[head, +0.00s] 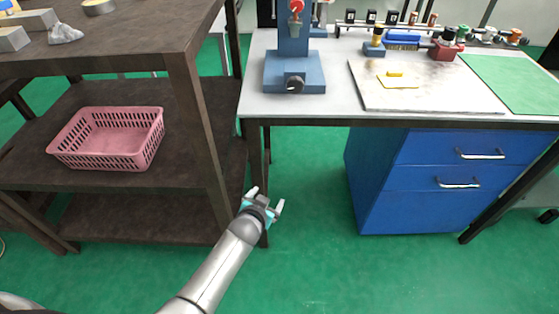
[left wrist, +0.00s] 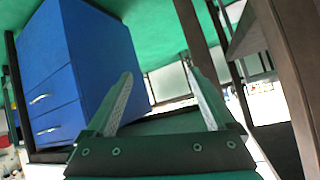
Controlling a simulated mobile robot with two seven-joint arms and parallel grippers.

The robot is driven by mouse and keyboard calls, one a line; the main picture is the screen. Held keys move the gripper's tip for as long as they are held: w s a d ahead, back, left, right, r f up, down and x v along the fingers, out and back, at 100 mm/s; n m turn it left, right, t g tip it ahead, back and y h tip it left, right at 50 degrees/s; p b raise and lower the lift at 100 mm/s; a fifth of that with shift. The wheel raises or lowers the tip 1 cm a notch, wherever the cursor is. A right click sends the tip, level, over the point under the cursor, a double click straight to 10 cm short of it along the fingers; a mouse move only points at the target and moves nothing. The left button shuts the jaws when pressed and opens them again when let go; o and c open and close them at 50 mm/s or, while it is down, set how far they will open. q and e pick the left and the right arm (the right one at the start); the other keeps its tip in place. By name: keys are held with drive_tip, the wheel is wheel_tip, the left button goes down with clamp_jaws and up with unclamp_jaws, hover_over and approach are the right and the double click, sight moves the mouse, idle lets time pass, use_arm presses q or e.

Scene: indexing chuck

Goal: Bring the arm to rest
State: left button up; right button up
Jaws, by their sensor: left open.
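My left gripper (head: 265,203) is open and empty in the head view. It hangs in the air below table height, in front of the gap between the dark shelf and the grey worktable. In the left wrist view its two fingers (left wrist: 158,95) stand well apart with nothing between them. My right gripper is in neither view. A blue machine (head: 294,72) with a red part on top and a dark knob at its base stands at the left of the worktable.
The dark shelf (head: 190,95) with a pink basket (head: 108,158) is close left of my left gripper. The worktable (head: 335,90) has a blue drawer cabinet (head: 375,185) beneath it, also in the left wrist view (left wrist: 75,65). Green floor (head: 310,260) is clear in front.

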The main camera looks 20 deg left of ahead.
use_arm(q)
drive_tip(key=s+f+g, duration=0.5)
drive_tip(key=s+f, duration=1.1)
drive_tip(key=s, duration=0.2)
drive_tip(key=s+a+f+g, duration=0.1)
drive_tip(key=s+f, duration=0.3)
drive_tip(key=s, duration=0.8)
drive_tip(key=s+a+f+g, duration=0.1)
drive_tip(key=s+f+g, duration=0.3)
drive_tip(key=s, duration=0.9)
drive_tip(key=shift+s+a+h, duration=0.15)
drive_tip(key=shift+h, duration=0.15)
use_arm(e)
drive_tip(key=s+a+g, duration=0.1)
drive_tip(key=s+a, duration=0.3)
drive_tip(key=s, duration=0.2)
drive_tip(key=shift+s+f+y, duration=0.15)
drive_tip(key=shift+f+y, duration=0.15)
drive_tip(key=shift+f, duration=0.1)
use_arm(q)
drive_tip(key=shift+f, duration=0.1)
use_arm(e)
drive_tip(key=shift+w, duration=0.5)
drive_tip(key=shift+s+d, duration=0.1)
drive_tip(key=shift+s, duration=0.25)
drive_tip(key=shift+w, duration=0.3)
